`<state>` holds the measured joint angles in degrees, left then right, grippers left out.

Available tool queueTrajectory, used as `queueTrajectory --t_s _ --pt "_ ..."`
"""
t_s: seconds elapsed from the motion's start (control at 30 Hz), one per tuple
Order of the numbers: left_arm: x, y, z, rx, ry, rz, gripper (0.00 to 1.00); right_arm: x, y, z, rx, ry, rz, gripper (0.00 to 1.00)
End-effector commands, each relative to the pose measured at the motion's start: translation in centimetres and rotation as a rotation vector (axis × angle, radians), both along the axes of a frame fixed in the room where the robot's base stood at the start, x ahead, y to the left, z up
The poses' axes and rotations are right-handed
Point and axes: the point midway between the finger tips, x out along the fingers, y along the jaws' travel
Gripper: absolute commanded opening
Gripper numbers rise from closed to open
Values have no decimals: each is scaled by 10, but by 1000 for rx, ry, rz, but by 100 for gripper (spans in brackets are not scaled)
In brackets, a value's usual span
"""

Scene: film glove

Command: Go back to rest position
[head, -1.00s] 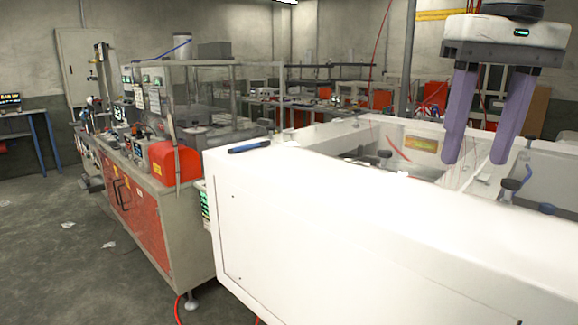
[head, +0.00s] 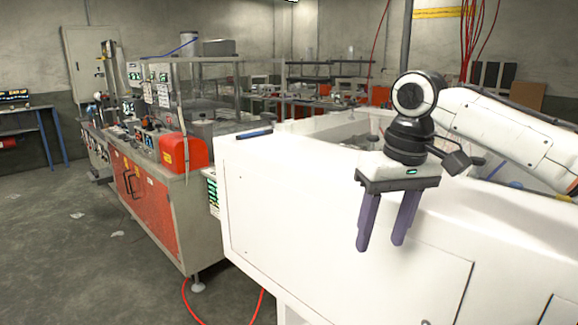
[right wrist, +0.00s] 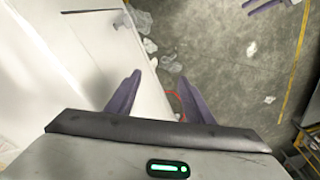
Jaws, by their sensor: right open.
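My right gripper (head: 381,246) is open and empty, with its purple fingers apart and pointing down. It hangs in front of the white cabinet's near face (head: 300,215) in the head view. In the right wrist view the same gripper (right wrist: 160,77) has nothing between its fingers, with the white cabinet side on the left and the floor beyond. Purple fingers at the top right edge of the right wrist view look like my left gripper (right wrist: 270,4). They are cut off by the frame, so I cannot tell their opening. My left arm does not show in the head view.
A blue marker-like item (head: 254,134) lies on the white cabinet's rim. A bench with red doors (head: 145,205) and a red box (head: 184,151) stands to the left. The concrete floor (head: 60,260) at front left is mostly clear, with scraps and a red cable (head: 187,300).

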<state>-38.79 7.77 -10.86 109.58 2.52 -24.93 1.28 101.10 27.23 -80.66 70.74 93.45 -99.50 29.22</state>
Motion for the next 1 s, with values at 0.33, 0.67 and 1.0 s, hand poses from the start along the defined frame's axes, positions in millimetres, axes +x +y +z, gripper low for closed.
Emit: queueTrajectory --t_s 0.33,0.67,1.0 --pt "-5 0 -4 0 12 0 31 -13 113 -192 247 -80 227 47" --pt "-8 0 -5 1 17 -1 31 -65 175 -305 507 -246 207 47" --pt "-8 -1 -5 1 17 -1 31 -132 139 -389 545 -462 5 47"
